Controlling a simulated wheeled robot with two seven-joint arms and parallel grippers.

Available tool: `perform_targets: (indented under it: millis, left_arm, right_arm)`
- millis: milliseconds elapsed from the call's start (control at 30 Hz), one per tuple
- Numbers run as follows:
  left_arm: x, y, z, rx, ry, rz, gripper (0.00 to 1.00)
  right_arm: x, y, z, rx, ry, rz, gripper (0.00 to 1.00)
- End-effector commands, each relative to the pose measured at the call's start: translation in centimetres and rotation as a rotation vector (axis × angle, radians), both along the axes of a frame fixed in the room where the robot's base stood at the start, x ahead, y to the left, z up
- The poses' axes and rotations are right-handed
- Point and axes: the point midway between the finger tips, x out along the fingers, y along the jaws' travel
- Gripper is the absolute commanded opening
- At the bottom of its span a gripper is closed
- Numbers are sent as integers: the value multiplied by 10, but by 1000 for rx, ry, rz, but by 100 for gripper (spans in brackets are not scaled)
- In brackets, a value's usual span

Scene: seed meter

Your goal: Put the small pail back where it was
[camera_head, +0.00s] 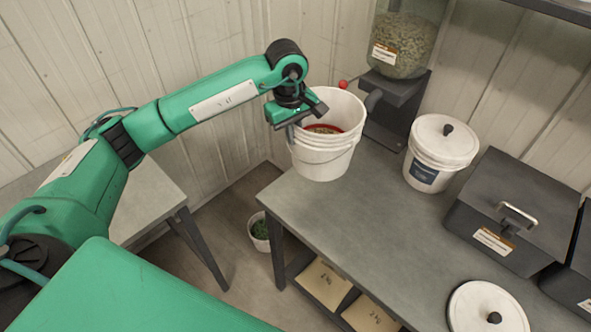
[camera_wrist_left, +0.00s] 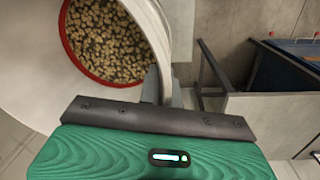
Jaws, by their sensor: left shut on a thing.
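The small white pail (camera_head: 322,158) is at the left end of the grey table, in front of the dispenser. Seeds or pellets with a red ring around them show inside it in the left wrist view (camera_wrist_left: 105,40). My left gripper (camera_head: 292,128) is shut on the pail's left rim, one finger inside and one outside. The pail looks upright. I cannot tell whether its base touches the table or hangs just above it. My right gripper is not in view.
A seed dispenser (camera_head: 404,45) with a red-knobbed lever stands behind the pail. A lidded white bucket (camera_head: 441,152), a dark metal box (camera_head: 515,205) and a loose white lid (camera_head: 487,308) are on the table (camera_head: 370,225). Table space in front of the pail is clear.

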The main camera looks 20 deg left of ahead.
Motion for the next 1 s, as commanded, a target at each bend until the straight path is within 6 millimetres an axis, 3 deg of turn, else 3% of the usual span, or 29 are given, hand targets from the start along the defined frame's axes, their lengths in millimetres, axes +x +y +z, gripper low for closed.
perform_targets:
  millis: [33, 400, 667, 1000]
  left_arm:
    - [0, 0, -7, -1, 2, 1, 0]
    - [0, 0, -80, -1, -2, 1, 0]
    - [1, -1, -97, -2, -3, 2, 0]
    - [1, -1, -135, -2, -2, 1, 0]
  right_arm:
    - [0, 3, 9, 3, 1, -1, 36]
    - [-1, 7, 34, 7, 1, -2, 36]
    - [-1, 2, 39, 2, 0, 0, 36]
    - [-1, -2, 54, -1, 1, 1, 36]
